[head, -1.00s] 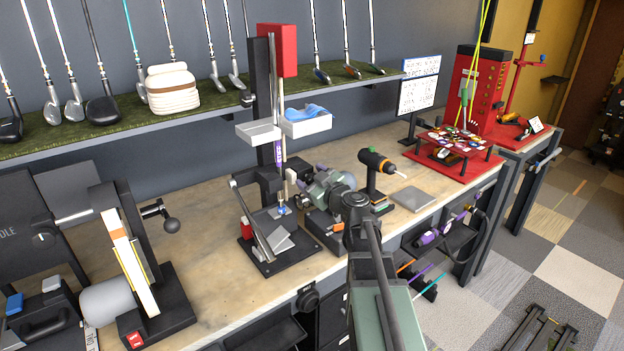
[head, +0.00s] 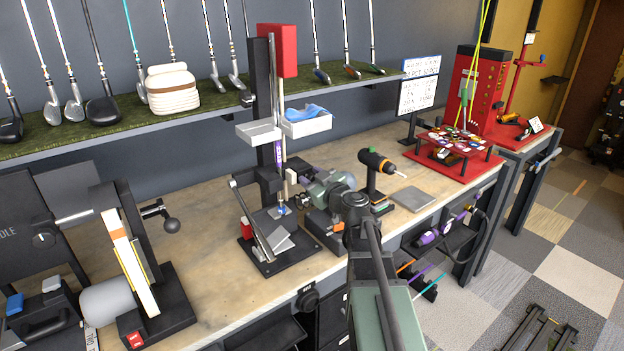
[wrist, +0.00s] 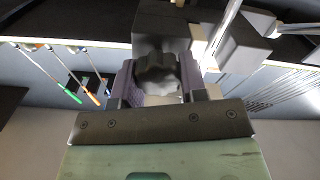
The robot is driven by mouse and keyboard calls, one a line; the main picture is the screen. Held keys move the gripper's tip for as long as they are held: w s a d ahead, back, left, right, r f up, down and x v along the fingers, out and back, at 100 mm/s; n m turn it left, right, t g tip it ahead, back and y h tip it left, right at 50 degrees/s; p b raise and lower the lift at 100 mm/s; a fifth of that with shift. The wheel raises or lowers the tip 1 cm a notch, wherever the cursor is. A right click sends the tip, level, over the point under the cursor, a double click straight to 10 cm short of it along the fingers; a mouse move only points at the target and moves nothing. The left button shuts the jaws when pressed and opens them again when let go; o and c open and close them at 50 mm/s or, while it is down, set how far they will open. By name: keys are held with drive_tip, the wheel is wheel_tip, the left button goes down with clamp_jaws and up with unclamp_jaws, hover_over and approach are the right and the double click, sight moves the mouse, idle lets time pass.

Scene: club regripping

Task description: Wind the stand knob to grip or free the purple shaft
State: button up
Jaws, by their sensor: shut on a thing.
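The dark lobed stand knob (wrist: 157,75) is in the middle of the wrist view, between the two purple-grey fingers of my gripper (wrist: 157,88). My gripper is shut on it. In the head view my gripper (head: 303,174) reaches the right side of the black upright stand (head: 263,110), and the knob is hidden there. A pale shaft with a purple band (head: 278,152) stands upright along the stand's front. I cannot tell from the frames how tightly the stand clamps it.
Two white trays (head: 306,129) hang on the stand, the right one holding blue cloth. A bench grinder-like machine (head: 140,270) stands at the left. A drill-like tool (head: 375,165) stands right of my arm. Clubs line the shelf (head: 120,128) above. Bare bench lies left of the stand.

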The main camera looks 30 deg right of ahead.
drive_tip(key=m, duration=0.5)
drive_tip(key=shift+d, duration=0.15)
drive_tip(key=m, duration=0.4)
drive_tip(key=shift+d, duration=0.1)
drive_tip(key=m, duration=0.5)
drive_tip(key=shift+d+f+m, duration=0.1)
drive_tip(key=shift+f+m, duration=0.05)
drive_tip(key=shift+m, duration=0.25)
drive_tip(key=m, duration=0.4)
drive_tip(key=shift+f+m+b, duration=0.15)
drive_tip(key=shift+m+b, duration=0.15)
drive_tip(key=m, duration=0.4)
drive_tip(key=shift+f+m, duration=0.1)
drive_tip(key=shift+m, duration=0.2)
drive_tip(key=m, duration=0.5)
drive_tip(key=shift+f, duration=0.15)
drive_tip(key=m, duration=0.5)
drive_tip(key=shift+b, duration=0.3)
drive_tip(key=m, duration=0.4)
drive_tip(key=shift+a+f+m, duration=0.1)
drive_tip(key=shift+a+m, duration=0.1)
drive_tip(key=shift+m, duration=0.1)
